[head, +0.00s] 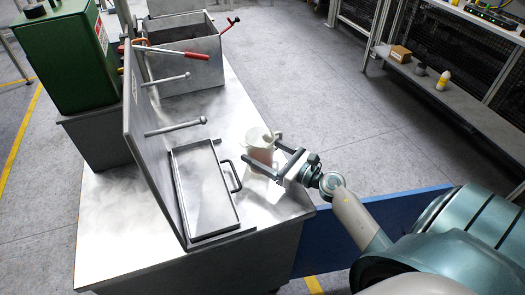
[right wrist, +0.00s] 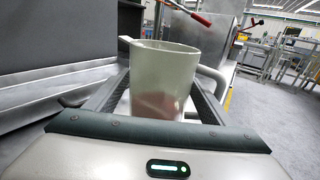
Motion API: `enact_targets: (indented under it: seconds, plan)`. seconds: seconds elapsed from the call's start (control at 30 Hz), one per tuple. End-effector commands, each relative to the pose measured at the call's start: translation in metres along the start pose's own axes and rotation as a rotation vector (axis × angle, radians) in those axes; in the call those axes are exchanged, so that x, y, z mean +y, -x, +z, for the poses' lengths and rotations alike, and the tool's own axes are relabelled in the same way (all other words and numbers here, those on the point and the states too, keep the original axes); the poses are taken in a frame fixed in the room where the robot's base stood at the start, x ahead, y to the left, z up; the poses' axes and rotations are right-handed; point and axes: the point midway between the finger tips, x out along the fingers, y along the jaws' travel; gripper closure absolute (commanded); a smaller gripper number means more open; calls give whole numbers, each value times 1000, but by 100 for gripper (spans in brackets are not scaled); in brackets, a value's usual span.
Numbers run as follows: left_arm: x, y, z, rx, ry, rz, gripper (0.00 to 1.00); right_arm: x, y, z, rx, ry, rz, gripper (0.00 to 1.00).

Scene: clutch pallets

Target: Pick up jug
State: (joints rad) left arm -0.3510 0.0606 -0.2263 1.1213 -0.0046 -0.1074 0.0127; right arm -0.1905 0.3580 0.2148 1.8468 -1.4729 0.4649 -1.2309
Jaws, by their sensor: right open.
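The jug (head: 259,146) is a pale, whitish cup-like vessel with a spout and a handle. It stands upright on the metal table, right of a shallow tray. My right gripper (head: 264,153) comes in from the right, open, with its fingers reaching around the jug's sides. In the right wrist view the jug (right wrist: 163,82) stands between the two open fingers, its spout to the left and its handle to the right. I cannot tell whether either finger touches it. The left gripper is not in view.
A shallow metal tray (head: 205,228) with a black handle lies left of the jug, against an upright panel (head: 143,125) with pegs. A metal bin (head: 195,75) and a red-handled tool (head: 183,53) are farther back. The table right behind the jug is clear.

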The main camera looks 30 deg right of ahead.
Motion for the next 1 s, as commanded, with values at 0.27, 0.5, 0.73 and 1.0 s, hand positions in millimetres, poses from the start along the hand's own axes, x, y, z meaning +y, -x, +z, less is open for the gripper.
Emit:
enact_targets:
  seconds: [0.27,0.5,0.73,1.0]
  plan:
    - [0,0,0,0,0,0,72,0,0,0,0,0,0,39]
    - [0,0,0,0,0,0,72,0,0,1,-1,0,0,64]
    - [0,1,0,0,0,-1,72,0,0,1,-1,0,0,64]
    - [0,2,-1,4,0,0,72,0,0,6,0,1,1,64]
